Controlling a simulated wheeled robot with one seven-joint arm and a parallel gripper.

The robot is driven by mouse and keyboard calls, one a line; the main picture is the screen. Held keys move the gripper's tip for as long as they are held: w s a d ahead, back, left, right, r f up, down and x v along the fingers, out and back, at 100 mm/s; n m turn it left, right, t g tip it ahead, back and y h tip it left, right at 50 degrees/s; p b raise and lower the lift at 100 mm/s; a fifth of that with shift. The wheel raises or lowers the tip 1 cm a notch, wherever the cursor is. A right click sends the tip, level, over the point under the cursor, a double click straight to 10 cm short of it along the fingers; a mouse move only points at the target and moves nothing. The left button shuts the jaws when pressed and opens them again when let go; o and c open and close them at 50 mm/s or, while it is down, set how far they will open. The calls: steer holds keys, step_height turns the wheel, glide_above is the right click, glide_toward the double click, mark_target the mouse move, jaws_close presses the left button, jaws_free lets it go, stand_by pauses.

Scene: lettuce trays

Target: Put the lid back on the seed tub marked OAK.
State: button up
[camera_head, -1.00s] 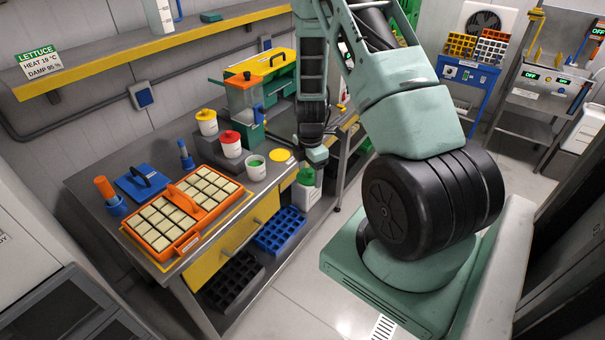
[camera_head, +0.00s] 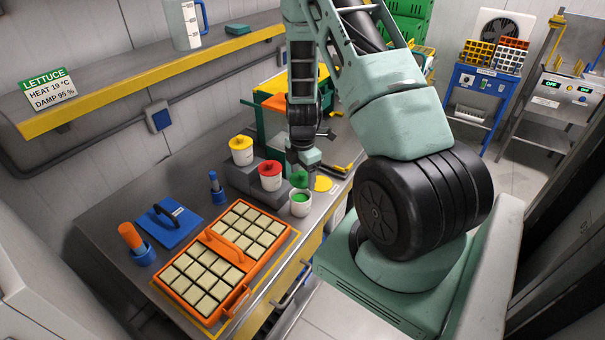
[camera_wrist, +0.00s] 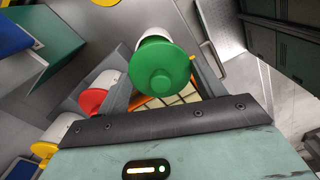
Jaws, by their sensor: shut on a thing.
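My gripper (camera_head: 301,168) is shut on a green lid (camera_head: 299,179), which hangs just above and slightly behind an open white tub (camera_head: 301,209) with green inside. In the wrist view the green lid (camera_wrist: 162,65) sits between my fingers (camera_wrist: 165,80), its round knob facing the camera. The white tub (camera_wrist: 152,37) shows behind the lid there, mostly covered by it. A red-lidded tub (camera_head: 270,182) and a yellow-lidded tub (camera_head: 242,157) stand to the left, both closed. No name on any tub can be read.
A flat yellow disc (camera_head: 323,183) lies right of the open tub. An orange seed tray (camera_head: 238,309), a blue plate with a handle (camera_head: 170,227) and an orange-handled tool in a blue holder (camera_head: 144,255) are nearer on the bench. A shelf (camera_head: 150,76) runs above.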

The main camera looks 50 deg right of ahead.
steer(key=shift+w+f, duration=0.1)
steer(key=shift+w, duration=0.2)
steer(key=shift+w+f, duration=0.15)
steer(key=shift+f+b, duration=1.5)
steer(key=shift+f, duration=0.7)
steer(key=shift+f+b, duration=0.9)
steer(key=shift+b, duration=0.15)
steer(key=o, duration=1.1)
steer(key=shift+o, duration=0.2)
